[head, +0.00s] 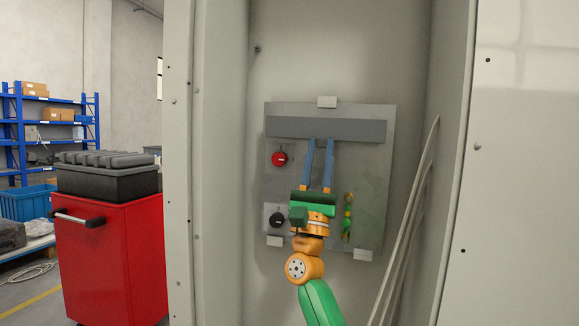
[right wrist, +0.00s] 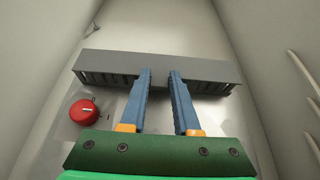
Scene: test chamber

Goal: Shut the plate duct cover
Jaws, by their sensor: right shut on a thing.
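The plate duct cover (head: 290,128) is a long grey strip across the top of the mounting plate (head: 375,165). In the right wrist view the cover (right wrist: 110,64) spans the picture, with dark slots of the duct showing under its front edge. My right gripper (head: 320,142) reaches up from below. Its two blue fingers meet the cover's lower edge near the middle, and its fingertips (right wrist: 160,72) overlap the cover in the wrist view. The fingers are shut on the cover with a gap between them; the exact contact is hard to see. My left gripper is not in view.
A red knob (head: 279,158) sits left of the fingers and a black knob (head: 277,220) lower left. A green and yellow part (head: 348,215) is right of my wrist. Pale cables (head: 405,225) lean at the cabinet's right wall. A red cart (head: 110,255) stands outside, left.

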